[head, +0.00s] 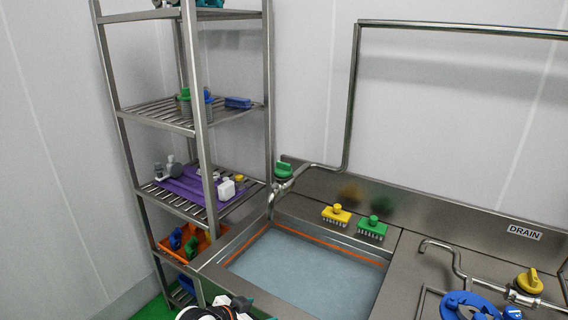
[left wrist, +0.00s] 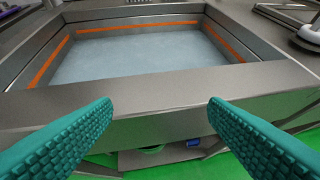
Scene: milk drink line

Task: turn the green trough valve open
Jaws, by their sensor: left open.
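The green trough valve (head: 284,170) sits on the pipe at the back left corner of the steel trough. The trough (head: 213,268) holds bluish-grey water, with an orange line around its inner wall; its front rim (left wrist: 150,96) crosses the left wrist view. My left gripper (left wrist: 160,110) is open and empty, its teal fingers spread in front of the trough's front edge. In the head view part of my left gripper (head: 238,306) shows at the bottom, well below and in front of the valve. The valve is out of the left wrist view. My right gripper is not seen.
A yellow brush (head: 336,215) and a green brush (head: 372,228) stand on the ledge behind the trough. A yellow valve (head: 530,281) is at right, by the DRAIN label (head: 524,232). A steel shelf rack (head: 203,130) stands close on the left.

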